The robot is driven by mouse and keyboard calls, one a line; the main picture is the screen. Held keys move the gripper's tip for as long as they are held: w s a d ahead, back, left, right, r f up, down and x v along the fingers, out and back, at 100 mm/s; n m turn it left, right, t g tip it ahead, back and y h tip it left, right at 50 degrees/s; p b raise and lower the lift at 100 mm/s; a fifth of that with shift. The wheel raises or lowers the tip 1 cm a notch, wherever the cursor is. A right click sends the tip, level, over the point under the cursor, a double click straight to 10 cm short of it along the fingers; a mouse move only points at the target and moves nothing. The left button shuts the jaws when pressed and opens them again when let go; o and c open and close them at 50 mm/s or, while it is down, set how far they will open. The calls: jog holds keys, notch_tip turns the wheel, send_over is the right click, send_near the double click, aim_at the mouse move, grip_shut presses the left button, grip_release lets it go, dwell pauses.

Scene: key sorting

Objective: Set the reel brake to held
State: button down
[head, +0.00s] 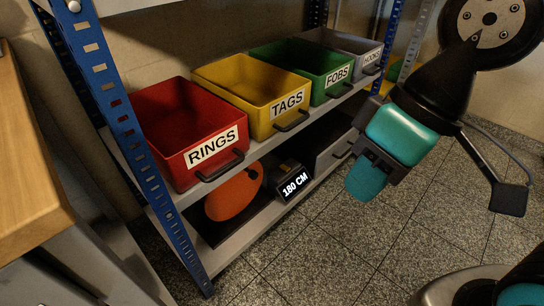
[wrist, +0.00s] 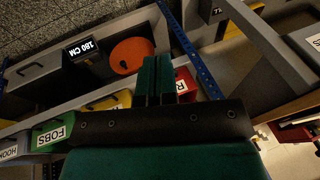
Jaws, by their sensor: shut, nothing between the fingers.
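The orange reel disc (head: 234,196) stands on a dark base on the lower shelf, below the RINGS bin; it also shows in the wrist view (wrist: 131,56). A black display (head: 295,185) reading 180 CM sits just right of it, and shows in the wrist view (wrist: 80,49). I cannot pick out the brake or its setting. My gripper (head: 366,186), with teal fingers, is shut and empty, out in front of the shelf to the right of the display. Its fingers (wrist: 155,75) hide a little of the reel's edge in the wrist view.
Above the reel, red RINGS (head: 168,125), yellow TAGS (head: 230,82), green FOBS (head: 290,62) and grey HOOKS (head: 345,46) bins line the upper shelf. Blue posts (head: 116,120) frame the rack. A grey drawer (head: 333,150) is right of the display. Open tiled floor (head: 330,235) lies in front.

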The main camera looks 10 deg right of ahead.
jog(key=shift+w+a, duration=0.15)
jog(key=shift+w, duration=0.35)
